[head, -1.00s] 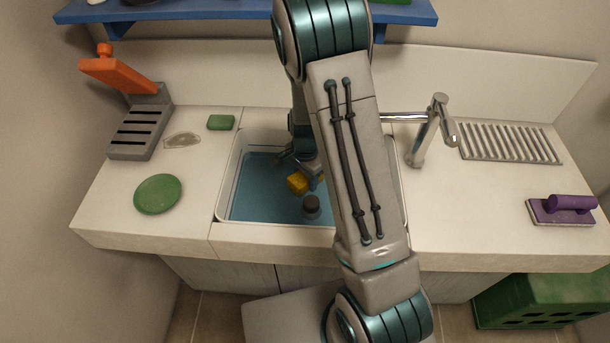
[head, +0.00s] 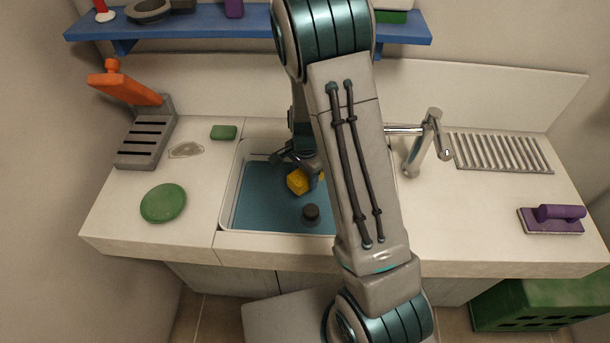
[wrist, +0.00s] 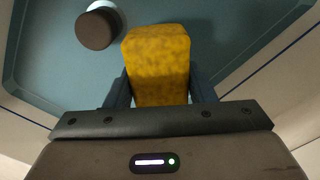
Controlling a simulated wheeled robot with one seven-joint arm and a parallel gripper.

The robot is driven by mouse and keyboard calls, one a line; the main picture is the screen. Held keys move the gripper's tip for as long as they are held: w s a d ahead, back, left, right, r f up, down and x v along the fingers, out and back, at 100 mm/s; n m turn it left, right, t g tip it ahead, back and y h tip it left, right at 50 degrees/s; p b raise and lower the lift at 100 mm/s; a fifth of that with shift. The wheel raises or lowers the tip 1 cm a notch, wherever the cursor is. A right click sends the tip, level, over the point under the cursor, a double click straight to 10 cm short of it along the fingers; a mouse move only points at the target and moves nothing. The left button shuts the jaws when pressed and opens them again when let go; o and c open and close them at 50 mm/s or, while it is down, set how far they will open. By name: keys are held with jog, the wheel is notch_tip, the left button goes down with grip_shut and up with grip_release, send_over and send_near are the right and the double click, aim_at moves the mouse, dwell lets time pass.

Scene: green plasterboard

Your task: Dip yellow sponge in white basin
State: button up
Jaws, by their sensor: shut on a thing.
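The yellow sponge (head: 298,181) is between the fingers of my gripper (head: 301,168), over the basin. In the wrist view the sponge (wrist: 158,62) fills the gap between the two dark fingers of my gripper (wrist: 160,88), which is shut on it. The white basin (head: 232,190) is set into the counter and has a blue surface inside. A dark round plug-like piece (head: 311,213) stands in it, near the sponge. I cannot tell whether the sponge touches the blue surface. My arm hides the basin's right part.
A chrome tap (head: 421,145) stands right of the basin. A green plate (head: 163,203), a green block (head: 224,132) and a grey slotted rack (head: 147,138) are on the left counter. A purple-handled tool (head: 552,219) lies at right. A blue shelf (head: 215,22) hangs above.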

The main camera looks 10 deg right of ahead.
jog(key=shift+r+p, duration=2.5)
jog(key=shift+r, duration=1.15)
jog(key=shift+r+p, duration=1.85)
jog(key=shift+r, duration=0.6)
